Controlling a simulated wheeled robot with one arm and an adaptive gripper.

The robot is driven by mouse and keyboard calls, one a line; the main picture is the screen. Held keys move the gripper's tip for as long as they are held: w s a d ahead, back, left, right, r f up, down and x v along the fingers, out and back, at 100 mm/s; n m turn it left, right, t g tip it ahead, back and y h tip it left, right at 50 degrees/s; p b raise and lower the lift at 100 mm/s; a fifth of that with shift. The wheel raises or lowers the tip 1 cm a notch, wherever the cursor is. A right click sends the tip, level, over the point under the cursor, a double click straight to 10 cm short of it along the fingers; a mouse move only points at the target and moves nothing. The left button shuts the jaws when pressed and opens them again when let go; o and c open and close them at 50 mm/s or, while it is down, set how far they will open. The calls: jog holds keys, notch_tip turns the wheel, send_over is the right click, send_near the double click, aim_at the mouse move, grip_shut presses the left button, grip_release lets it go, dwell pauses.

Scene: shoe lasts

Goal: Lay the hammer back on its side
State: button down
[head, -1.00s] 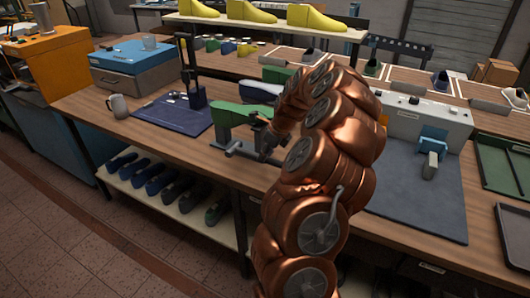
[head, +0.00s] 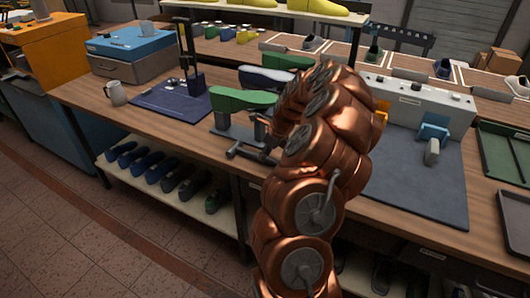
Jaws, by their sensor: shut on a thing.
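My gripper (head: 262,136) is at the end of my copper-coloured arm, over the front of the bench. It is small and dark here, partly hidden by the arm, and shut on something. Dark grey parts at its lower left blend together, so I cannot tell fingers from hammer. A small brownish end that looks like a handle shows beside the gripper. I cannot make out the hammer's tilt or whether it touches the bench.
A green last (head: 243,100) on a grey stand is just behind the gripper. A blue mat (head: 172,108) and a grey mug (head: 115,93) lie left. A grey machine (head: 418,103) and dark mat (head: 415,180) are right. Bare wood (head: 190,140) shows left of the gripper.

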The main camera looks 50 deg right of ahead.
jog(key=c, duration=0.8)
grip_release()
jog(key=shift+r, duration=0.1)
jog(key=v, duration=1.2)
jog(key=shift+d, duration=0.1)
